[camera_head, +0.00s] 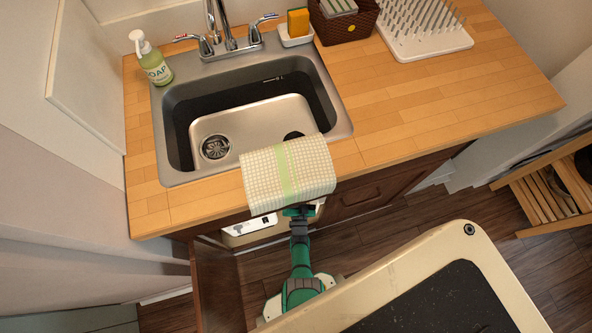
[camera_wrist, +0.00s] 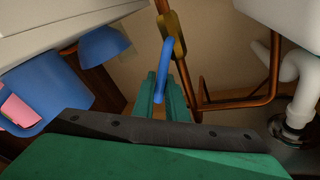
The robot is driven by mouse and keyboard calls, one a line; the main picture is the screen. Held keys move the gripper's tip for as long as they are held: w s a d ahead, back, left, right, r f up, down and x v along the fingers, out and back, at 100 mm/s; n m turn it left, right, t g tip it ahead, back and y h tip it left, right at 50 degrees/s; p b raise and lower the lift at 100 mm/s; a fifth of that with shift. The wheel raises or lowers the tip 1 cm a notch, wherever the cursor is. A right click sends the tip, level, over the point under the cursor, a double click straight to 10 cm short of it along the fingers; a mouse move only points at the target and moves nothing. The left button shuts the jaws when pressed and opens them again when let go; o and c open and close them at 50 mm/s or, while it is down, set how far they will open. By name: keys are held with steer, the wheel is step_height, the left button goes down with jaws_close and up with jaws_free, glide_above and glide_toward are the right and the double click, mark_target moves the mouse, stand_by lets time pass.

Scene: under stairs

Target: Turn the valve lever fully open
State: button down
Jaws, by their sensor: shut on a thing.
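In the wrist view a blue valve lever (camera_wrist: 165,65) extends from a brass valve body (camera_wrist: 172,32) on a copper pipe. My gripper (camera_wrist: 163,90) has its green fingers closed on the lever's near end, one on each side. The lever points from the valve toward me, roughly in line with the visible pipe. In the head view my gripper (camera_head: 298,212) is at the cabinet front below the sink, partly under the hanging towel. The valve and lever are hidden there.
In the wrist view a copper pipe loop (camera_wrist: 238,105) and white drain pipe (camera_wrist: 300,75) are at right. A blue bucket (camera_wrist: 60,88) is at left. In the head view a checked towel (camera_head: 265,180) hangs over the counter edge. A cabinet door (camera_head: 217,285) stands open.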

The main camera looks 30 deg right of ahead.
steer(key=shift+s+f, duration=0.15)
steer(key=shift+s, duration=0.15)
steer(key=c, duration=1.8)
jaws_free()
steer(key=shift+o, duration=0.2)
steer(key=shift+w, duration=0.15)
steer(key=shift+w, duration=0.15)
steer(key=shift+w+a, duration=0.15)
